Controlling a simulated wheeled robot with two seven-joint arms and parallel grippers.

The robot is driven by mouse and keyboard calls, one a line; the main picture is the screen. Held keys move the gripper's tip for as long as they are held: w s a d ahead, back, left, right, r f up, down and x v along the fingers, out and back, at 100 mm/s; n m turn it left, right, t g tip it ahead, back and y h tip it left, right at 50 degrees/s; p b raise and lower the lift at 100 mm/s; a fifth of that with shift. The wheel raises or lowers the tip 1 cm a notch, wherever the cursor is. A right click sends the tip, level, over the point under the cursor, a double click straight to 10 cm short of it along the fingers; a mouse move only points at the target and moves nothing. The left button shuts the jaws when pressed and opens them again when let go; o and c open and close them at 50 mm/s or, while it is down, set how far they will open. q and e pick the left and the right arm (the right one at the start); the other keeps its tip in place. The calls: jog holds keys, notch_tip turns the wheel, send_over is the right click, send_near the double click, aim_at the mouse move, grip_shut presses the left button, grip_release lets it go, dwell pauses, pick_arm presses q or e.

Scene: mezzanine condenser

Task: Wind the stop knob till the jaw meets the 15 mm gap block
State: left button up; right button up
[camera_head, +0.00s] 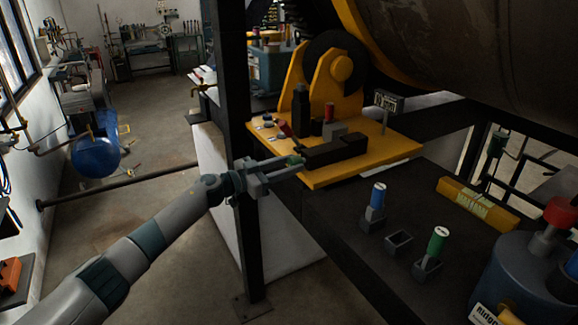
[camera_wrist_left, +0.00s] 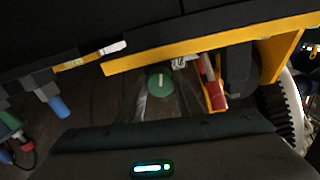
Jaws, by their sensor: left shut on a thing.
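The stop knob (camera_wrist_left: 160,82) is green with a pale mark on its face. My left gripper (camera_head: 293,163) is shut on it at the near left edge of the yellow plate (camera_head: 318,180). In the left wrist view the knob sits between the fingertips. A long black slide block, seemingly the jaw (camera_head: 336,150), lies on the plate just right of the knob. Behind it a red-topped cylinder (camera_head: 329,112) stands in a grey block, possibly the gap block; no size is readable on it. Whether the jaw touches it I cannot tell. My right gripper is out of view.
A small sign (camera_head: 388,101) stands on the plate. On the dark bench are a blue cylinder (camera_head: 378,195) and a green cylinder (camera_head: 438,240) in holders, an empty holder (camera_head: 398,242) and a yellow labelled bar (camera_head: 478,204). A black post (camera_head: 245,235) stands close to my left arm.

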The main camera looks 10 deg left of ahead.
pick_arm(q)
jog(key=shift+m, duration=1.2)
jog(key=o, duration=1)
jog(key=shift+o, duration=0.2)
jog(key=shift+a+b, duration=0.1)
jog(key=shift+b, duration=0.2)
